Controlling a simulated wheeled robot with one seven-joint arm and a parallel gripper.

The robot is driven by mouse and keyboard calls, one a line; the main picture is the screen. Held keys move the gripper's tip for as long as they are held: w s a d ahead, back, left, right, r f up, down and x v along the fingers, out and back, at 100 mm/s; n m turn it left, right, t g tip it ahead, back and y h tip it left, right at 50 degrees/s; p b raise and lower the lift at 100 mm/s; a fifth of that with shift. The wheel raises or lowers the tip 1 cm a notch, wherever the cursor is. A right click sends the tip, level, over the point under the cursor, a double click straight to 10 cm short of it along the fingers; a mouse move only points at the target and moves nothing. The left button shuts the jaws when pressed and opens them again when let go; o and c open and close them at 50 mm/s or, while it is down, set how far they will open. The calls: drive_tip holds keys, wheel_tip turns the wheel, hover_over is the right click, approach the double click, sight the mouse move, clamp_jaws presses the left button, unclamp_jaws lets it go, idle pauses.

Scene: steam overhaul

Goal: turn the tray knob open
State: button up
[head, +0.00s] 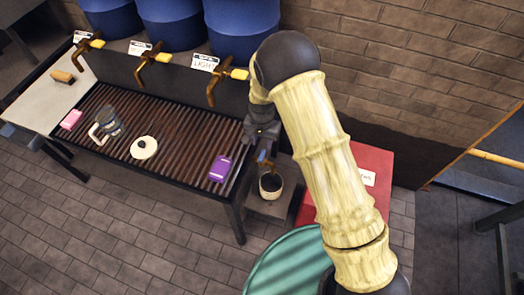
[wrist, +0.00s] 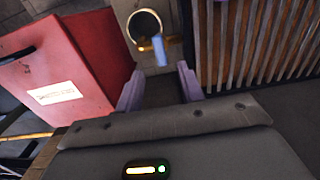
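The knob looks like a small blue handle (wrist: 158,50) on a brass tap in the wrist view. It shows small in the head view (head: 262,156), at the slatted tray's right end, just below my gripper (head: 262,138). In the wrist view my gripper (wrist: 159,88) is open, its two purple-grey fingers spread wide and empty. The blue handle lies beyond the fingertips, between their lines, and appears apart from them. A round dark container (head: 271,184) stands beneath the tap; its rim also shows in the wrist view (wrist: 131,24).
The slatted tray (head: 180,127) holds a purple box (head: 220,169), a white disc (head: 144,147), a glass mug (head: 107,124) and a pink block (head: 71,119). Brass taps of blue barrels (head: 165,22) hang above its back. A red box (head: 372,165) stands right of the container.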

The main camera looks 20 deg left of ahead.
sight(262, 154)
wheel_tip(262, 154, down, 8)
drive_tip(key=shift+r+p, duration=0.25)
drive_tip(key=shift+p, duration=0.3)
clamp_jaws()
